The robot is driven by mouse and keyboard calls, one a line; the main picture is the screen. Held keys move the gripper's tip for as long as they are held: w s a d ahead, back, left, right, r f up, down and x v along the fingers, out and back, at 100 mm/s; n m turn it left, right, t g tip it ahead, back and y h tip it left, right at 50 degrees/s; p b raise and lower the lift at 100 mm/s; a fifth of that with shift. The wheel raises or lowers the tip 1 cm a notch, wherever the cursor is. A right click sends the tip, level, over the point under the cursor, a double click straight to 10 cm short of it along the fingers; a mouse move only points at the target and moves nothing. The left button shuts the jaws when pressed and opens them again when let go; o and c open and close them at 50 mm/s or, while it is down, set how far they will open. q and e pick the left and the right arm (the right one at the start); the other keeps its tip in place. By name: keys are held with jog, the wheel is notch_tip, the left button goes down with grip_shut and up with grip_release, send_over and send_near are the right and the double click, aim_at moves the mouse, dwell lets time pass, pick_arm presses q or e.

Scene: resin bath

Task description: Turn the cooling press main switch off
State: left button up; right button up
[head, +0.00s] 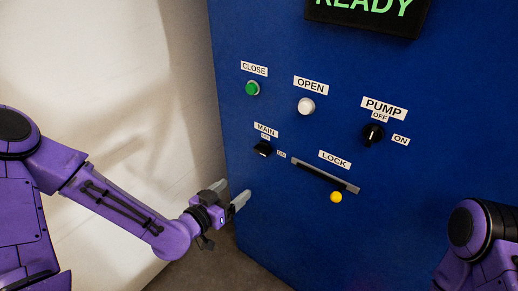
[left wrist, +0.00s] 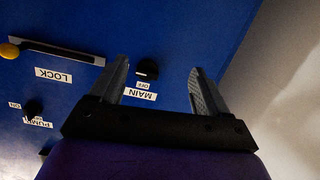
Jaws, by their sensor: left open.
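The main switch (head: 263,149) is a small black knob on the blue press panel, under a white MAIN label, with a small label above it and another at its right. Its exact turn is too small to tell. In the left wrist view, which shows the panel upside down, the knob (left wrist: 147,68) appears between the finger directions, nearer the left finger. My left gripper (head: 237,190) is open and empty, below and left of the knob near the panel's left edge, apart from it. My right gripper is out of view.
The panel also bears a green CLOSE button (head: 252,88), a white OPEN button (head: 306,106), a black PUMP knob (head: 373,134) and a LOCK slot with a grey bar (head: 325,175) and yellow ball (head: 336,197). A READY display (head: 368,14) is above. A pale wall (head: 120,70) stands left.

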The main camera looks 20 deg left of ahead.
pick_arm(q)
jog(key=m+t+h, duration=0.1)
jog(key=m+t, duration=0.1)
send_near(259, 152)
jog(key=p+x, duration=0.1)
jog(key=x, duration=0.8)
jog(key=shift+w+d+r, duration=0.1)
jog(key=shift+w+r, duration=0.05)
jog(key=c, duration=1.1)
jog(key=shift+o, duration=0.2)
